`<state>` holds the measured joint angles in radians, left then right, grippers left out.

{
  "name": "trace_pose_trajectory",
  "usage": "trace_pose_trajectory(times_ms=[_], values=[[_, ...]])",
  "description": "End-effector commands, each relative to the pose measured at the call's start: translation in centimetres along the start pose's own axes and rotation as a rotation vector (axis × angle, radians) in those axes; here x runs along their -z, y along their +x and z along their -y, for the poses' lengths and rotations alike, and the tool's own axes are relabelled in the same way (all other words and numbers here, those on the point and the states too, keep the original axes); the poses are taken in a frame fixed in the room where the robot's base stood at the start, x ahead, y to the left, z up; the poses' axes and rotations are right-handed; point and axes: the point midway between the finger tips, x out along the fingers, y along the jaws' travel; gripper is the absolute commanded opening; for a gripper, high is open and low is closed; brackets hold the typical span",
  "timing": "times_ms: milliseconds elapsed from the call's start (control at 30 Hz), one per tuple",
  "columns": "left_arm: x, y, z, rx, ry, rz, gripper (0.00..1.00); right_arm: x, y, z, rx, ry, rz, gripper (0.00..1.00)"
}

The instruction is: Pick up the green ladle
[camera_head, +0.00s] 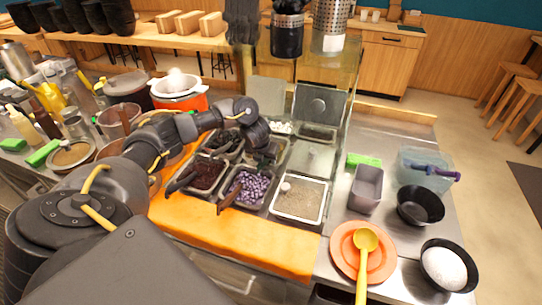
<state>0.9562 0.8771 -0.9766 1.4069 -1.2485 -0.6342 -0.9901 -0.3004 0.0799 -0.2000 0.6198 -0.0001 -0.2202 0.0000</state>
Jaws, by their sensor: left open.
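My left gripper (260,148) is over the topping pans near the middle of the picture, with its fingers pointing down. Its fingertips are hard to separate from the dark pans below. I cannot make out a green ladle clearly; my gripper and arm cover part of the pans. A pan of purple beans (252,187) with a brown handle sticking out lies just in front of the gripper. A pan of dark red beans (205,175) with a dark handle is to its left. My right gripper is not in view.
A yellow ladle (366,241) lies on an orange plate (341,262) at the right. A black bowl (420,206), a bowl of white contents (446,267), a grey tin (366,187) and a green block (364,160) stand nearby. The orange counter front (240,240) is clear.

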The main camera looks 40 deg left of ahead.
Motion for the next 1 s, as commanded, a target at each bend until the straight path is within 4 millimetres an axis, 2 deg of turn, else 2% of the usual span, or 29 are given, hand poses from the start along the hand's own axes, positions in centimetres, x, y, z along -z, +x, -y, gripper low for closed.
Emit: trace_pose_trajectory(times_ms=[67,433,767,1000], values=[[0.0,0.0,0.0,0.000,0.000,0.000,0.47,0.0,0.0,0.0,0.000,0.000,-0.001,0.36],[0.0,0.0,0.0,0.000,0.000,0.000,0.00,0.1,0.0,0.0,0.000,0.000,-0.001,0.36],[-0.1,-0.3,0.0,0.000,0.000,0.000,0.00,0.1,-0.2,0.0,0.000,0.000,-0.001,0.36],[-1.1,-2.4,0.1,0.002,0.001,0.004,0.00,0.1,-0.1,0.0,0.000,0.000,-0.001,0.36]])
